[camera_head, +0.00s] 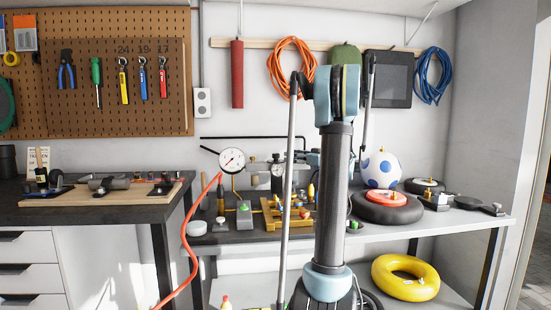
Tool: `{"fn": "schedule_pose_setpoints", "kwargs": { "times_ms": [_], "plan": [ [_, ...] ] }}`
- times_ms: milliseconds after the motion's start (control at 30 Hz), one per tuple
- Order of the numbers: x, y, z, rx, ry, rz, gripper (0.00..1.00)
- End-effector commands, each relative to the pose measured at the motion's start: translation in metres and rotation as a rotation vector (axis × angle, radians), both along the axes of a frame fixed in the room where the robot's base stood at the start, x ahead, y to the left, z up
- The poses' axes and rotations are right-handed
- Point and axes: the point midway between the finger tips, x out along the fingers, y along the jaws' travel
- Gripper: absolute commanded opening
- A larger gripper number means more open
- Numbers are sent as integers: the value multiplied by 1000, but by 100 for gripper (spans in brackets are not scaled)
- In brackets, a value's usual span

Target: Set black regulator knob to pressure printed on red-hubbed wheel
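The red-hubbed wheel (361,208) lies flat on the right of the grey bench, a black tyre with a red hub. No print on it is readable. A round white pressure gauge (232,160) with a red mark stands at the left of the bench, above a red hose (194,240). I cannot make out the black regulator knob for certain. My arm stands in front of the bench and covers its middle. My gripper cannot be picked out clearly beside or behind it.
A yellow ring (405,278) lies on the lower shelf. Small brass and yellow parts crowd the bench centre. A dark workbench (95,214) is at left.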

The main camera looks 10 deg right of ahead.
Motion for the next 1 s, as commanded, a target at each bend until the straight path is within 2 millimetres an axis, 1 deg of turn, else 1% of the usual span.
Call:
{"fn": "schedule_pose_setpoints", "kwargs": {
  "times_ms": [33, 300, 500, 700, 1000],
  "plan": [
    [6, 8, 0, 0, 0, 4, 51],
    [38, 43, 0, 0, 0, 3, 51],
    [57, 63, 0, 0, 0, 2, 51],
    [66, 73, 0, 0, 0, 0, 51],
    [67, 74, 0, 0, 0, 0, 51]
  ]
}}
